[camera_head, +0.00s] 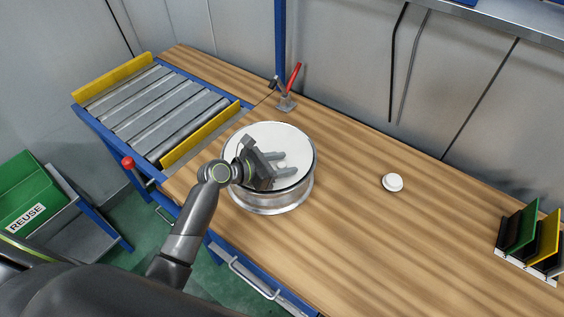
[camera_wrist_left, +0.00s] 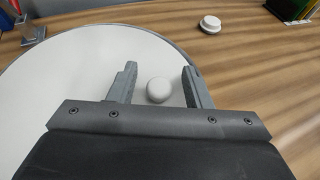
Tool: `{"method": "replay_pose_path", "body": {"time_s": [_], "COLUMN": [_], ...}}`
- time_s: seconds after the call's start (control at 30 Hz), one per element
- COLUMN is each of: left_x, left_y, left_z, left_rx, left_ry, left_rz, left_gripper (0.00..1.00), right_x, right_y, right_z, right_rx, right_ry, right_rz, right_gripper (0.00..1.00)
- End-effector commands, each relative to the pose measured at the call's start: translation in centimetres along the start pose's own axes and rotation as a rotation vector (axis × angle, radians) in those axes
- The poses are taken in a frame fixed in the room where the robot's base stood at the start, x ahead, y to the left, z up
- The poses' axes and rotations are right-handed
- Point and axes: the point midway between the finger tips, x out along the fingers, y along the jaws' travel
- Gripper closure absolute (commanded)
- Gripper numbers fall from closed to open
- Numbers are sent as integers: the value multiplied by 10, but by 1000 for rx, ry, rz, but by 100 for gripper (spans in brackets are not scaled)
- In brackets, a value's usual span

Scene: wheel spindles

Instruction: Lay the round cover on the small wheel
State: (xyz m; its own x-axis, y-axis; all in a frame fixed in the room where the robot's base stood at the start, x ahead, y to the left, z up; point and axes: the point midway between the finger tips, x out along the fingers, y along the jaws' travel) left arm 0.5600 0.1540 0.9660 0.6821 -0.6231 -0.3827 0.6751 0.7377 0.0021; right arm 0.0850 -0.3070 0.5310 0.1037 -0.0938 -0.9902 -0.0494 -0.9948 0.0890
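The small wheel (camera_head: 275,206) is a silver metal drum on the wooden bench. The round cover (camera_head: 268,132) is a white disc on top of the wheel, seemingly inside its rim. It also fills the left of the left wrist view (camera_wrist_left: 55,85). My left gripper (camera_head: 289,164) is low over the cover, its fingers pointing right. In the left wrist view a white round knob (camera_wrist_left: 158,90) shows between the two spread fingers (camera_wrist_left: 159,72), with a gap on each side. Part of the cover is hidden behind the gripper. My right gripper is not in view.
A small white round piece (camera_head: 392,182) lies on the bench to the right. A red-handled clamp (camera_head: 287,97) stands behind the wheel. A roller conveyor (camera_head: 160,105) is at the left, a rack of coloured plates (camera_head: 530,240) at the far right. The bench (camera_head: 370,255) is otherwise clear.

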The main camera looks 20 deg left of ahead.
Motion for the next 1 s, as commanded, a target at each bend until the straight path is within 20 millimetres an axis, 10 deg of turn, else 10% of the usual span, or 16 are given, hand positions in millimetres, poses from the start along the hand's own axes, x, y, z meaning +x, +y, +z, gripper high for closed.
{"method": "replay_pose_path", "body": {"time_s": [0.37,1.0], "left_x": [-4,-114], "left_y": [0,1], "left_z": [9,6], "left_rx": [4,3], "left_ry": [-3,2], "left_rz": [2,2], "left_gripper": [56,56], "right_x": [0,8], "right_y": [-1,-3], "right_z": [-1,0], "right_rx": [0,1], "right_ry": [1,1], "right_rz": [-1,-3], "right_gripper": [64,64]}}
